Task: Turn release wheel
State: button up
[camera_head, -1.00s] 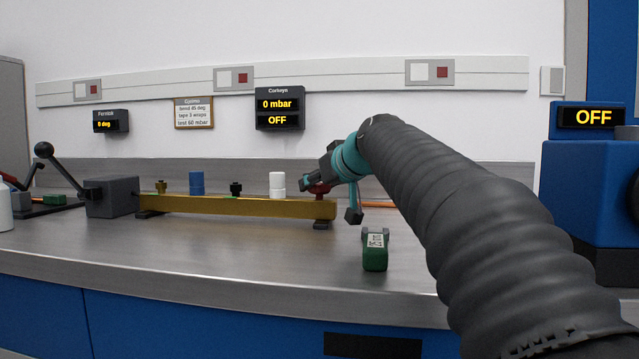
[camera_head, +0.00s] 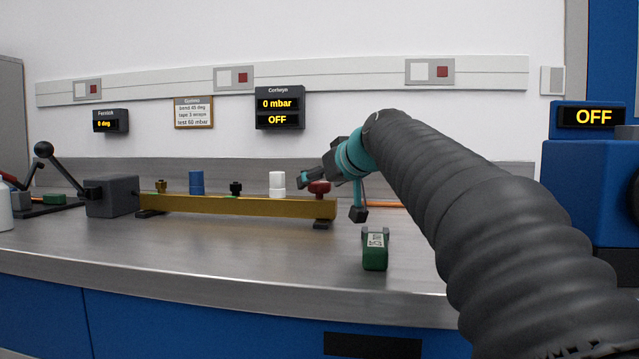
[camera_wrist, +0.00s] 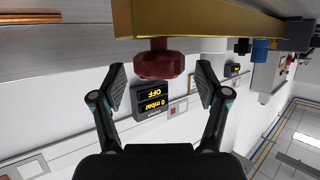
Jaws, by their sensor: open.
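The red release wheel (camera_head: 319,188) sits on top of the right end of the brass-coloured bar (camera_head: 250,206) on the bench. In the wrist view the wheel (camera_wrist: 158,62) appears upside down under the bar (camera_wrist: 200,20). My gripper (camera_head: 304,180) is just above and beside the wheel in the head view. In the wrist view my gripper (camera_wrist: 160,82) is open, with its two pads on either side of the wheel and a gap to each. The wheel is beyond the fingertips or level with them; I cannot tell contact.
A green block with a label (camera_head: 375,250) stands on the bench in front. White (camera_head: 277,185) and blue (camera_head: 196,183) cylinders stand along the bar. The wall display (camera_head: 280,109) reads 0 mbar and OFF. A grey box with a lever (camera_head: 110,196) is at left.

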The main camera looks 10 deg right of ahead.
jog(key=v, duration=1)
jog(key=shift+s, duration=0.25)
jog(key=shift+d, duration=0.2)
